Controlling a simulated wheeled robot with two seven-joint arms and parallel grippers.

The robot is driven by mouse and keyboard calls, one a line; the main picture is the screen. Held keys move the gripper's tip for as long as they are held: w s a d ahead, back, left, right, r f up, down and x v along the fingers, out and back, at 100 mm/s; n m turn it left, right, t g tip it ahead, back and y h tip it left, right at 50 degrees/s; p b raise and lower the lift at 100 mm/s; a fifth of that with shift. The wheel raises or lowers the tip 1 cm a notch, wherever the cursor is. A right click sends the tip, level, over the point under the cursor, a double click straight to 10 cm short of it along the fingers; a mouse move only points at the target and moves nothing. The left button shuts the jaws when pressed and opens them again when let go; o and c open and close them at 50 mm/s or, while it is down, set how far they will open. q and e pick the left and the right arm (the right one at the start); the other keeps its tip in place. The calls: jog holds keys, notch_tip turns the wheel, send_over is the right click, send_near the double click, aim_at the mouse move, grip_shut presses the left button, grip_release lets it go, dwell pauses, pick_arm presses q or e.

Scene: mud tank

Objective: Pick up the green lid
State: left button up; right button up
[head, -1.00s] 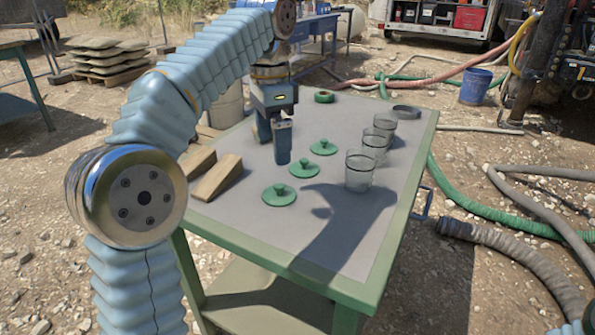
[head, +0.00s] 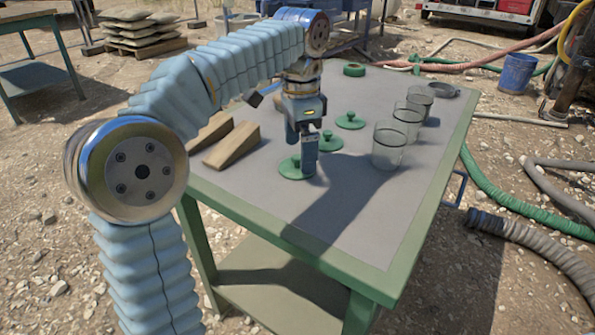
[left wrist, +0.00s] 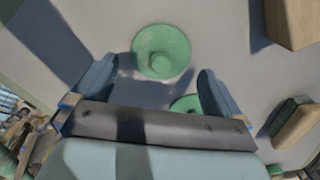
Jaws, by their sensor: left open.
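Three round green lids with knobs lie on the table: a front lid (head: 288,172), a middle lid (head: 330,142) and a back lid (head: 350,121). My left gripper (head: 303,158) is open and points down at the front lid, partly covering it in the head view. In the left wrist view, one whole lid (left wrist: 161,51) lies ahead of the space between my open fingers (left wrist: 156,84). A second lid (left wrist: 185,103) is partly hidden by the gripper body. Nothing is between the fingers. My right gripper is not in view.
Several clear glasses (head: 388,148) stand in a row right of the lids. Wooden wedges (head: 235,145) lie to the left. A green ring (head: 354,69) and a grey ring (head: 441,91) are at the back of the green-edged table (head: 290,240). The table's front area is clear.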

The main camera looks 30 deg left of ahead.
pick_arm(q)
notch_tip(320, 180, down, 2)
jog(key=shift+f, duration=0.2)
jog(key=shift+c, duration=0.2)
jog(key=c, duration=0.9)
jog(key=shift+r, duration=0.1)
